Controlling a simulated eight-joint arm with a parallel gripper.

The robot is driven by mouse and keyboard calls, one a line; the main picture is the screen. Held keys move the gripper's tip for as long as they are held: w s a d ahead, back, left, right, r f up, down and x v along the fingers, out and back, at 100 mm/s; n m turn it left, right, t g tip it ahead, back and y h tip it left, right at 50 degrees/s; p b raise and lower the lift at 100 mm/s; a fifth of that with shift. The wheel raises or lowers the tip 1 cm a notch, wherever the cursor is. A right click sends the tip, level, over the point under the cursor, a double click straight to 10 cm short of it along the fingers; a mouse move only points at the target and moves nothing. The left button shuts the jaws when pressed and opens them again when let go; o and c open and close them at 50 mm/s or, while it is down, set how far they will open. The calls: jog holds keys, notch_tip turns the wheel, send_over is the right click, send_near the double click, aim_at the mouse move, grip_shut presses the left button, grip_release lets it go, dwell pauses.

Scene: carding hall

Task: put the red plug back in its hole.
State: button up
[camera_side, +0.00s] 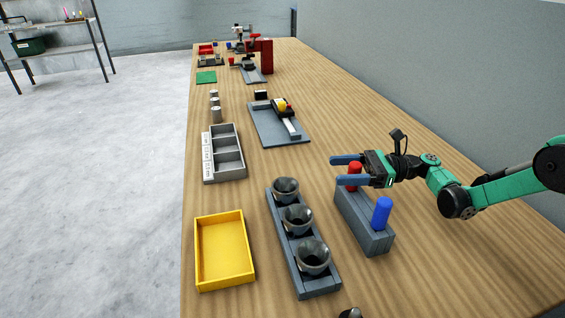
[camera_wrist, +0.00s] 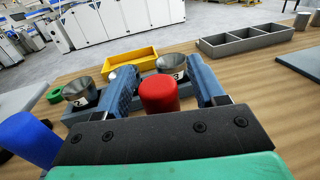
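The red plug (camera_side: 354,169) is upright at the far end of a grey block (camera_side: 364,226). It seems to stand in the block, but a finger hides part of it and I cannot tell how deep it sits. A blue plug (camera_side: 381,213) stands at the block's near end. My gripper (camera_side: 338,170) has its two blue fingers apart, one on each side of the red plug. In the wrist view the red plug (camera_wrist: 159,95) shows between the fingers, with a gap visible beside it. The blue plug (camera_wrist: 30,138) is at the left there.
A grey rack with three dark cups (camera_side: 297,219) lies left of the block. A yellow tray (camera_side: 249,243) and a grey three-compartment box (camera_side: 226,178) are further left. A grey plate with a device (camera_side: 277,126) lies beyond. Bare table lies right of the block.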

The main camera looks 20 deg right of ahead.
jog(key=shift+d+r, duration=0.15)
jog(key=shift+r, duration=0.25)
jog(key=s+d, duration=0.2)
jog(key=d, duration=0.9)
jog(key=s+a+r+n+h, duration=0.3)
jog(key=a+r+n+h, duration=0.25)
jog(key=n+h, duration=0.2)
jog(key=s+d+n+t+h, duration=0.3)
jog(key=s+d+n+h, duration=0.1)
jog(key=s+n+h, duration=0.6)
jog(key=s+n, duration=0.2)
jog(key=shift+s+d+r+n+t, duration=0.15)
jog(key=shift+s+d+n+t, duration=0.15)
jog(key=shift+n+t, duration=0.1)
